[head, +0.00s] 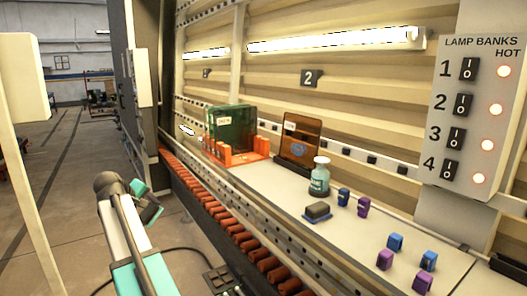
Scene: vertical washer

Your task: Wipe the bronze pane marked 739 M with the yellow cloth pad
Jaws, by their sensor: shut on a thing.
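The bronze pane (299,136) stands upright on the ledge below the number 2 plate. It is a see-through brown sheet with a small pale label near its upper left, too small to read here. A bluish patch (299,149) shows on its lower middle. I see no yellow cloth pad in the head view. My arm (130,240) is at the lower left, well apart from the pane. Its far end is dark and teal, and I cannot make out the jaws or anything held in them.
A green pane (233,126) stands in an orange rack (246,152) left of the bronze pane. Orange rollers (222,220) run along the front. The lamp panel (478,115) shows HOT lights lit.

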